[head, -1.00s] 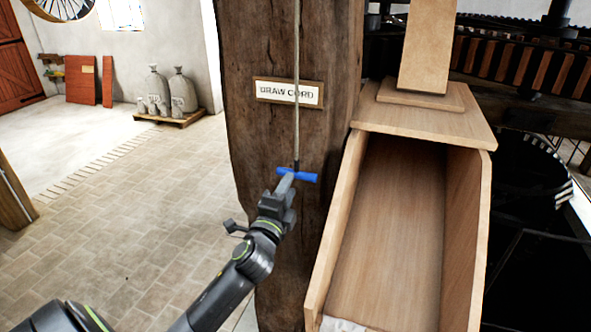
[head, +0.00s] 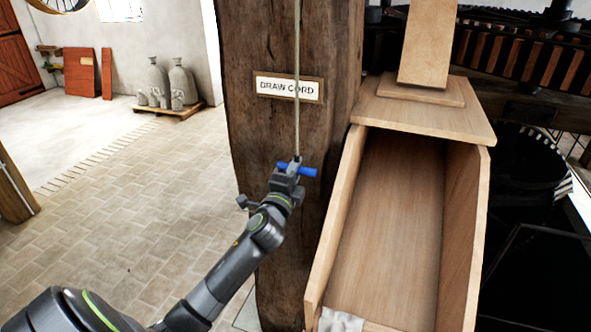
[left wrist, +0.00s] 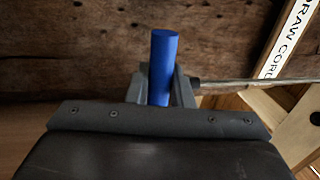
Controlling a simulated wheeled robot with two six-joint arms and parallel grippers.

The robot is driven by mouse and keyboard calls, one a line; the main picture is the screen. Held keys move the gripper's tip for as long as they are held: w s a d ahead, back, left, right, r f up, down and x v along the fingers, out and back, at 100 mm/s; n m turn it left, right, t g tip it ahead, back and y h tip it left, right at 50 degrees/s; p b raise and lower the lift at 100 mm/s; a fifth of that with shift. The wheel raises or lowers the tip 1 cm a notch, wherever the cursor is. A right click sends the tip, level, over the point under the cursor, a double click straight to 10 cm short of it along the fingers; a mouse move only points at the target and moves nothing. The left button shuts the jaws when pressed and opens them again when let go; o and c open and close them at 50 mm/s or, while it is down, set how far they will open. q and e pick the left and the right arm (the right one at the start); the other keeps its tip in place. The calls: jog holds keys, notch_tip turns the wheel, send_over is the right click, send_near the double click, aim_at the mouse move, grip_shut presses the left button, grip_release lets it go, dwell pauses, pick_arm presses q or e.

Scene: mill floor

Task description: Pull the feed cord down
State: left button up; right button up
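The feed cord (head: 297,120) hangs down the front of a dark wooden post, passing over a sign (head: 285,87) that reads "DRAW CORD". A blue crossbar handle (head: 309,171) is at its lower end. My left gripper (head: 291,166) is at the handle, with its fingers covering the handle's middle and left part in the head view. In the left wrist view, the blue handle (left wrist: 163,60) stands between the two fingers, which sit close against it on both sides. The cord (left wrist: 240,83) runs off to the right there. My right gripper is not in view.
A wooden chute (head: 400,230) with raised side walls stands just right of the post (head: 250,140). Dark mill machinery (head: 530,160) is further right. Grey sacks (head: 182,83) stand on a pallet at the back left. The paved floor at left is open.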

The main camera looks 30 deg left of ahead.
pick_arm(q)
grip_shut()
notch_tip(320, 180, down, 7)
jog(key=b, duration=0.6)
jog(key=shift+b, duration=0.35)
jog(key=o, duration=0.7)
grip_release()
jog(key=shift+s, duration=0.1)
